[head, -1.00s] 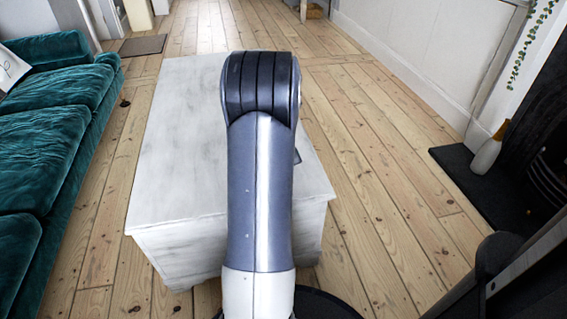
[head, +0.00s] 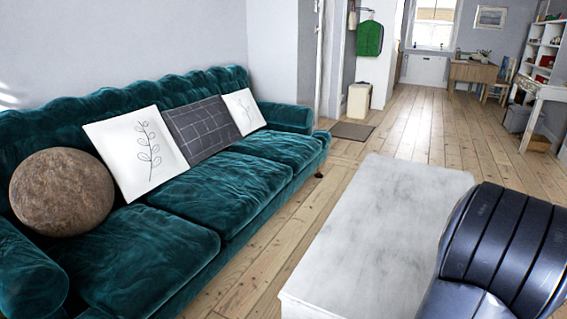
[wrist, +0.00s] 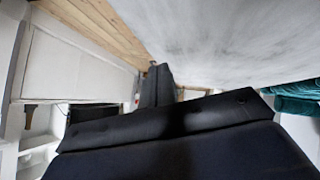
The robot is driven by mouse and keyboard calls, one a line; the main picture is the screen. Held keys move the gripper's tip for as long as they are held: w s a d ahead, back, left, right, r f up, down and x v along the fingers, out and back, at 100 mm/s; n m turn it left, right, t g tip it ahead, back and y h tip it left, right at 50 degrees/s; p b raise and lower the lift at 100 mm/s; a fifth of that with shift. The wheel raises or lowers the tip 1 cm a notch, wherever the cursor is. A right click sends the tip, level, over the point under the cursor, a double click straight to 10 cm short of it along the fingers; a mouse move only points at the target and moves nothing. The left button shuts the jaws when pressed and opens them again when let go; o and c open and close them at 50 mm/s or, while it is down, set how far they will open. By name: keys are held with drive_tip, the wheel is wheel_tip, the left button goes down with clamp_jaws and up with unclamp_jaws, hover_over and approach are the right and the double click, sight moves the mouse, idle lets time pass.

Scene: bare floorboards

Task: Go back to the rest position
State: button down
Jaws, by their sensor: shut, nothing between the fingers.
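My gripper (wrist: 157,85) shows in the wrist view as dark fingers close together beyond the dark wrist body. It is shut with nothing held. The pale surface of the white chest-like table (wrist: 235,40) fills the upper right of that view, close to the fingers; I cannot tell the gap. In the head view my dark arm joint is at the lower right, in front of the white table (head: 385,225). The gripper itself is hidden there.
A teal sofa (head: 255,190) with white and dark cushions and a round brown cushion (head: 62,192) stands left of the table. Bare floorboards (head: 415,120) run between and beyond. A desk (head: 472,72), chair and shelves are at the back right.

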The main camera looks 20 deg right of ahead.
drive_tip(key=w+d+f+b, duration=0.1)
drive_tip(key=d+f, duration=0.1)
drive_tip(key=f, duration=0.1)
drive_tip(key=w+d+f+b, duration=0.1)
drive_tip(key=w+f, duration=0.1)
drive_tip(key=f, duration=0.1)
drive_tip(key=w+d+f+b, duration=0.1)
drive_tip(key=d+f+b, duration=0.1)
drive_tip(key=f, duration=0.1)
drive_tip(key=shift+w+d+f, duration=0.15)
drive_tip(key=shift+w+d, duration=0.1)
drive_tip(key=shift+d, duration=0.05)
drive_tip(key=shift+f+b, duration=0.3)
drive_tip(key=shift+f, duration=0.15)
drive_tip(key=shift+r, duration=0.1)
